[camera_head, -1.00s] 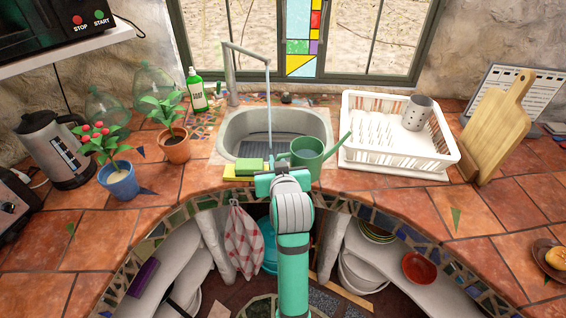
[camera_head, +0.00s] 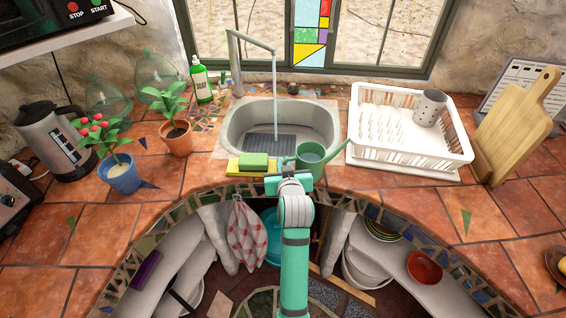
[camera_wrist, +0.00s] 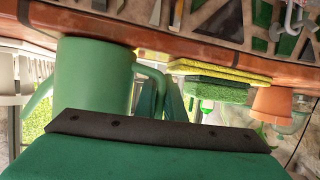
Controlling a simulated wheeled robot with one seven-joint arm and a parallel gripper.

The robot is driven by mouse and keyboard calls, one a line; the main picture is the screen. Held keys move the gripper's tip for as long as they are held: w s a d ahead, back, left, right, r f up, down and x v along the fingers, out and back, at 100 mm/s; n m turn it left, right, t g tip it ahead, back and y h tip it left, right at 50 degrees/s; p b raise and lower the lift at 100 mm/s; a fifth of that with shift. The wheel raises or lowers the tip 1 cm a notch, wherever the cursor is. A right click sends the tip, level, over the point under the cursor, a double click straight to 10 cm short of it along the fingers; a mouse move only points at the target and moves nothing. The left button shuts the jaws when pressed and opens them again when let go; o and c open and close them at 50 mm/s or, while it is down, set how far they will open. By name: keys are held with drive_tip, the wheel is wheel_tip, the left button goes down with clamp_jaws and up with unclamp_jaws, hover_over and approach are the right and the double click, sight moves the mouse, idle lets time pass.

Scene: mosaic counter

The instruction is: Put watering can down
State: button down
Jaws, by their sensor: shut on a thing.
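The green watering can (camera_head: 311,158) is at the front edge of the sink, just right of the sponges, with its spout pointing up to the right. It looks upright, and water shows inside its open top. My gripper (camera_head: 287,177) is at its near left side, shut on its handle. In the wrist view the can (camera_wrist: 92,75) appears upside down, with its handle (camera_wrist: 155,85) at the gripper fingers (camera_wrist: 172,100). Its base appears at or very near the counter; I cannot tell whether it touches. My own wrist hides part of the handle.
A green sponge (camera_head: 254,161) and yellow cloth (camera_head: 238,167) lie left of the can. The sink (camera_head: 236,128) is behind, with water running from the tap (camera_head: 272,50). The white dish rack (camera_head: 400,158) stands close on the right. Potted plants (camera_head: 123,176) stand left. Front tiles are clear.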

drive_tip(key=shift+d, duration=0.15)
drive_tip(key=c, duration=1.8)
unclamp_jaws()
drive_tip(key=shift+f, duration=0.1)
drive_tip(key=shift+c, duration=0.2)
